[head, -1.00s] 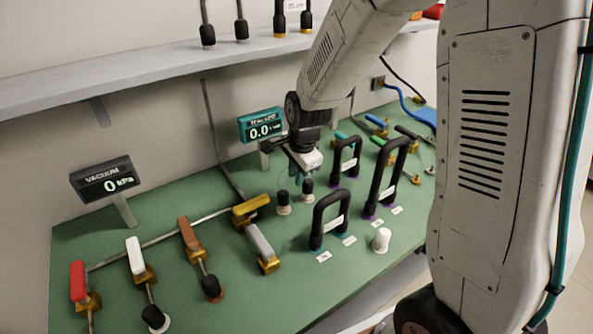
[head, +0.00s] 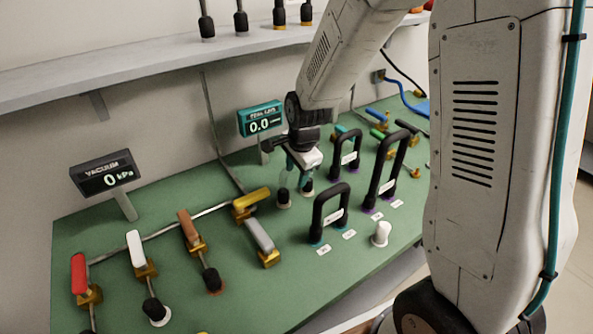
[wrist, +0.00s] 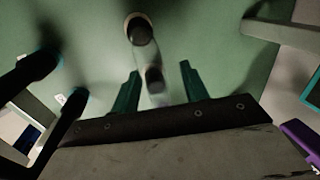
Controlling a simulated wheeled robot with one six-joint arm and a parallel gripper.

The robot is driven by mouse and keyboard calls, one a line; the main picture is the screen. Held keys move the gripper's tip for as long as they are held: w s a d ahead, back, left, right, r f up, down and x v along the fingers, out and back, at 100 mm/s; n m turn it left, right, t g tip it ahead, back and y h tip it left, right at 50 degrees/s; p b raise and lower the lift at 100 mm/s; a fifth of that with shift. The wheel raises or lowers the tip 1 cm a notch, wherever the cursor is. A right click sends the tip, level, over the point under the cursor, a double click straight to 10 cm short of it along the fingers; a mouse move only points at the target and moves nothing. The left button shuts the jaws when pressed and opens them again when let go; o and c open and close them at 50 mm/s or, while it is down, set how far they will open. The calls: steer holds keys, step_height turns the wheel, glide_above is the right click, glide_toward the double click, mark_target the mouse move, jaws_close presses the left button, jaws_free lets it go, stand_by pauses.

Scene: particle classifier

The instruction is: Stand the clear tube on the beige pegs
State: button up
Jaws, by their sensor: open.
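The clear tube (head: 285,178) shows as a faint, see-through shape above the two beige pegs. The near peg (head: 284,204) and the far peg (head: 307,190) have dark upper parts and pale bases. In the wrist view the tube (wrist: 147,55) looks like a hazy band from one peg (wrist: 140,28) to the other between my fingers; its seating is hard to tell. My gripper (wrist: 160,68) is open, its teal fingers on either side of the tube and the lower peg. In the head view my gripper (head: 302,166) is directly above the pegs.
Black U-shaped tubes (head: 329,212) and (head: 386,170) stand to the right of the pegs. A white peg (head: 381,233) is at the front right. The teal display (head: 261,119) stands behind.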

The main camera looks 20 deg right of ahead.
steer(key=v, duration=0.7)
steer(key=shift+r, duration=0.4)
steer(key=s+r+n, duration=0.4)
steer(key=s+n, duration=0.1)
steer(key=s, duration=0.4)
steer(key=s+d+r+n, duration=0.1)
steer(key=s+r+n, duration=0.3)
steer(key=s, duration=0.5)
steer(key=s+d+r+n+g, duration=0.1)
steer(key=s+r+n, duration=0.4)
steer(key=s, duration=0.4)
steer(key=shift+d+n, duration=0.25)
steer(key=shift+n, duration=0.65)
